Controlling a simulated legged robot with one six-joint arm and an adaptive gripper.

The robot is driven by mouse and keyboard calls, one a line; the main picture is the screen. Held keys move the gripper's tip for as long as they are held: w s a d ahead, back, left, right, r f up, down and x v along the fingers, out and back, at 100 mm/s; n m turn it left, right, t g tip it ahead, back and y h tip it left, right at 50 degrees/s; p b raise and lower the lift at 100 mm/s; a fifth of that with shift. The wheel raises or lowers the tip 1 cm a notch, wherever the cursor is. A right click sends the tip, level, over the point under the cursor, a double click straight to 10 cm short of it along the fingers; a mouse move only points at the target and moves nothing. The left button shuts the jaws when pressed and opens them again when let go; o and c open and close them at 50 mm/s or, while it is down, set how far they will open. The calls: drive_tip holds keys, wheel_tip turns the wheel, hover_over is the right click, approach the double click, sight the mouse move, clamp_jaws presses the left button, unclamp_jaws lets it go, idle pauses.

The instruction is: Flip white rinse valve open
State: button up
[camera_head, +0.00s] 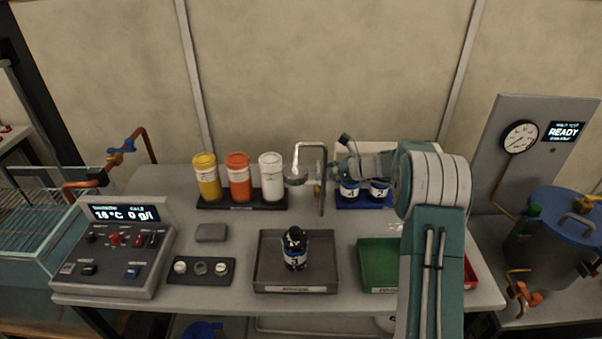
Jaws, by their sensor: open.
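A thin metal pipe (322,182) stands at the back middle of the bench and bends over to the left at its top. A round grey rinse head or bowl (296,176) is at its left side. A small brass-coloured fitting (317,191) shows low on the pipe. I cannot clearly pick out the white valve handle; it may be small or hidden by my gripper. My gripper (338,155) is open, just right of the pipe, pointing left. Whether it touches the pipe cannot be told.
Yellow (207,180), orange (239,180) and white (271,181) jars stand left of the pipe. Labelled bottles in a blue rack (361,203) are below my gripper. A grey tray (262,268) holds a dark-capped bottle (295,249). A green tray (379,262) is partly behind my arm.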

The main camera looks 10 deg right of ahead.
drive_tip(key=x, duration=0.8)
drive_tip(key=shift+s+a+r, duration=0.1)
drive_tip(key=shift+s, duration=0.1)
clamp_jaws()
